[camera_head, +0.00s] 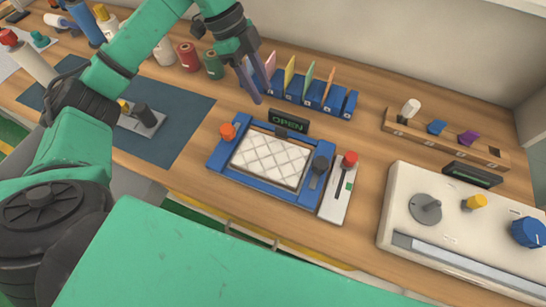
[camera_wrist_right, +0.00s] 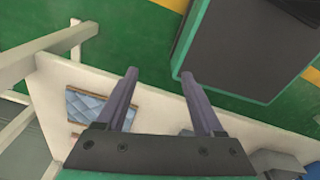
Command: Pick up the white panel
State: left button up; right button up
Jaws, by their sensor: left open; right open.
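The white quilted panel (camera_head: 269,160) lies flat in a blue frame (camera_head: 219,161) on the wooden bench, in the middle of the head view. My left gripper (camera_head: 262,92) hangs above the bench, behind and slightly left of the panel, apart from it. Its two fingers point down with nothing seen between them. My right gripper (camera_wrist_right: 160,75) shows in the right wrist view with its fingers apart and nothing between them. It faces a green floor and pale framework, and the white panel is not seen there.
An "OPEN" sign (camera_head: 289,121) stands behind the frame, and a blue rack with coloured cards (camera_head: 335,103) stands farther back. A white tray with a red knob (camera_head: 335,205) is right of the frame. A white console (camera_head: 400,190) stands farther right. A dark mat (camera_head: 180,115) lies left.

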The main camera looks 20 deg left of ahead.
aim_at(279, 128)
pick_arm(q)
jog(key=p+x, duration=0.4)
jog(key=x, duration=0.8)
jog(key=shift+s+f, duration=0.1)
jog(key=shift+f, duration=0.3)
jog(key=shift+d+f, duration=0.1)
jog(key=shift+f, duration=0.25)
grip_shut()
